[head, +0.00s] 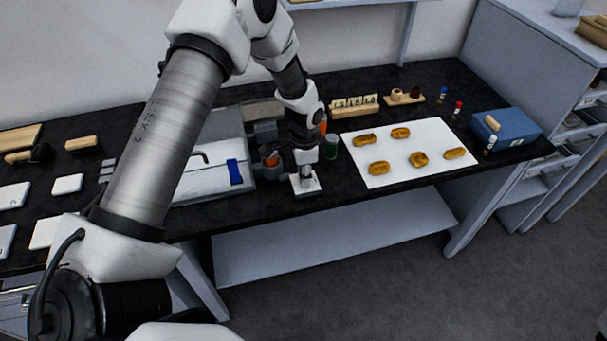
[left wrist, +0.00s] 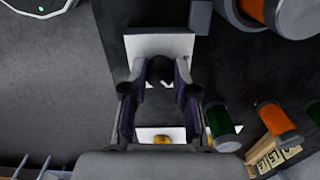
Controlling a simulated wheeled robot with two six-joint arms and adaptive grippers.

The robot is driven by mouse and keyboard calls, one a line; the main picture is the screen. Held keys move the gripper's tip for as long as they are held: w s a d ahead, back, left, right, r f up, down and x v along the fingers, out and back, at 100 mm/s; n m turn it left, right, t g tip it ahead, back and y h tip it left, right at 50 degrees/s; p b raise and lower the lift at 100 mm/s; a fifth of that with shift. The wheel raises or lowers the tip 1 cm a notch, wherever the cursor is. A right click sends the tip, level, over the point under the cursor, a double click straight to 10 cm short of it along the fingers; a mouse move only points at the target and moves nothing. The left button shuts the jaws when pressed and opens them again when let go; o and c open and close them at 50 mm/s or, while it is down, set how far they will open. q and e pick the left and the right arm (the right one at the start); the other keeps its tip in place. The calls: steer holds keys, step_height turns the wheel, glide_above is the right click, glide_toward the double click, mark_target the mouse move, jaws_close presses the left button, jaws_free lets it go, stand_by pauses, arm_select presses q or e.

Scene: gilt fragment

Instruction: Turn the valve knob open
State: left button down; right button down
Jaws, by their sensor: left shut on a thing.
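The valve's white square base (head: 313,187) stands near the front edge of the black bench in the head view. It also shows in the left wrist view (left wrist: 135,48), with the dark round knob (left wrist: 160,68) in front of it. My left gripper (head: 306,172) reaches down onto the valve from above. In the left wrist view its two fingers (left wrist: 160,80) sit on either side of the knob and are shut on it. In the head view the knob is mostly hidden by the gripper. I cannot tell how far the knob is turned. My right gripper is not in view.
A grey case with a blue tab (head: 235,172) stands close left of the gripper. A green jar (head: 331,147) and orange-banded parts stand just behind. A white sheet (head: 400,172) with several brown pieces lies to the right. A blue box (head: 510,128) is farther right.

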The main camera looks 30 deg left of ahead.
arm_select(q)
steer(key=m, duration=0.4)
steer(key=shift+f+m, duration=0.2)
steer(key=shift+m, duration=0.1)
steer(key=shift+m+b, duration=0.45)
steer(key=shift+m, duration=1.35)
steer(key=c, duration=0.9)
jaws_free()
steer(key=shift+d, duration=0.2)
steer(key=shift+w, duration=0.1)
step_height(320, 180, up, 12)
steer(key=shift+r, duration=0.1)
